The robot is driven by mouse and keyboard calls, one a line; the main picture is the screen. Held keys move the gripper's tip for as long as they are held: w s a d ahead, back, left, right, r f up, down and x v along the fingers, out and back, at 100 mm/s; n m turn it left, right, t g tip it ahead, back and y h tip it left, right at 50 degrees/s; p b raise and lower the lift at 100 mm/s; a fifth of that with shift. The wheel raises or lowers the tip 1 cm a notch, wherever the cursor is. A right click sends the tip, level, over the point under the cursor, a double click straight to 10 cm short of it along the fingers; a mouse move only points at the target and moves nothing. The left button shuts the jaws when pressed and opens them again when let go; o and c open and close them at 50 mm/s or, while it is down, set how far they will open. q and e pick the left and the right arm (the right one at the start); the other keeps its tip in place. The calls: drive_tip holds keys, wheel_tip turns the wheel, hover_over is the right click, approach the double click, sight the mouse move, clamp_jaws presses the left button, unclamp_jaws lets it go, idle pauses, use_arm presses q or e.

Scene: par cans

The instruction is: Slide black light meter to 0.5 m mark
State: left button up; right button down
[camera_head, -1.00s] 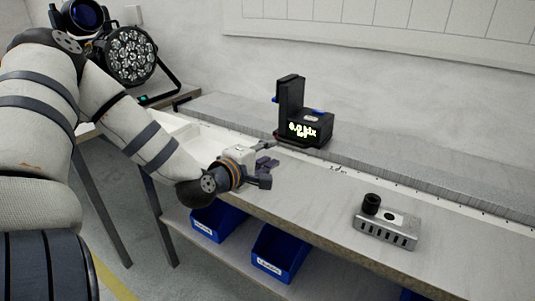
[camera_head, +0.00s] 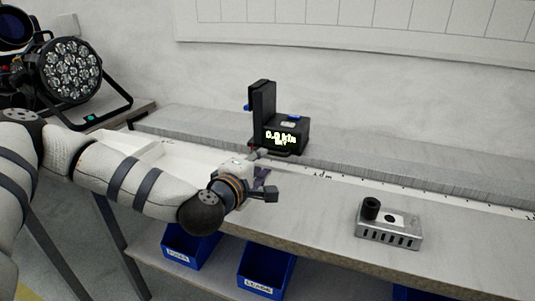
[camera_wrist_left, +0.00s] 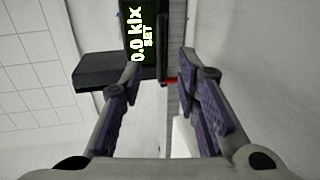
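The black light meter (camera_head: 283,134) stands upright on the bench rail near the wall, with a lit readout of 0.0 klx SET and a tall black block at its left. My left gripper (camera_head: 267,174) is just in front of it, over the bench, with its fingers apart and nothing between them. In the left wrist view the gripper (camera_wrist_left: 164,82) is open, and the meter (camera_wrist_left: 143,35) shows sideways beyond the fingertips; contact cannot be told. A white scale strip (camera_head: 395,188) runs along the rail; its labels are too small to read surely. My right gripper is not in view.
A grey metal box with a black knob (camera_head: 390,228) sits on the bench to the right. Blue bins (camera_head: 265,270) stand on the shelf below. A stage lamp (camera_head: 70,70) stands at the back left. The bench right of the meter is clear along the scale.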

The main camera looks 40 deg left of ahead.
sight(272, 154)
use_arm(q)
drive_tip(key=x, duration=0.4)
drive_tip(key=b+x, duration=0.1)
drive_tip(key=x, duration=0.3)
drive_tip(key=shift+d+f, duration=0.15)
drive_tip(key=shift+f, duration=0.1)
drive_tip(key=shift+w, duration=0.5)
clamp_jaws()
